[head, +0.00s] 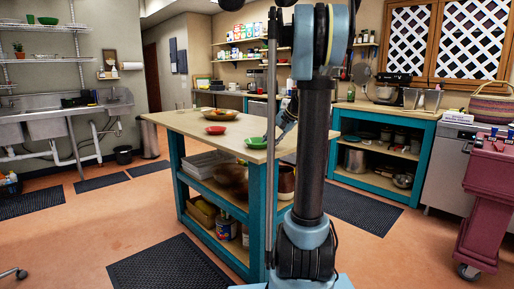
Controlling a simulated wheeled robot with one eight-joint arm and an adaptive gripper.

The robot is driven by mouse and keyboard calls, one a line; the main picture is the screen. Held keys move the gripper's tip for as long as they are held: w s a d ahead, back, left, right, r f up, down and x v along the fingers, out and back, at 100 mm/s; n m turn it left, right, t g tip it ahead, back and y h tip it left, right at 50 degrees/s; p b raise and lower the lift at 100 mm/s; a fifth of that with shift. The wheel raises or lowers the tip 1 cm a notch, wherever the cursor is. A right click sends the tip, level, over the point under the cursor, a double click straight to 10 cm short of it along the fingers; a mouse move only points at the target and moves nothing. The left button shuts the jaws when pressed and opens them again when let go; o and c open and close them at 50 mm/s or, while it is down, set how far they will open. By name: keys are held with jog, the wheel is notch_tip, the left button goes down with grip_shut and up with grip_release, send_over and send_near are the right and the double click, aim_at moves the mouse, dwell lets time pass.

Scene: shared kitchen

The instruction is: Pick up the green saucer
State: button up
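A small green dish (257,142), which looks like the green saucer, rests on the wooden top of the island table (180,122), near its right side. My arm stands upright in front of the table and covers part of its right end. A piece of my arm shows behind the upright link, angled down just right of the green dish. My gripper's fingers cannot be made out there, nor whether they touch the dish.
A red bowl (215,130) sits left of the green dish, and a wide brown bowl (217,114) stands farther back. The island's shelves hold bowls, cans and boxes. A red cart (490,195) stands at the right. Floor left of the island is open, with dark mats.

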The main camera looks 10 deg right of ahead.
grip_shut()
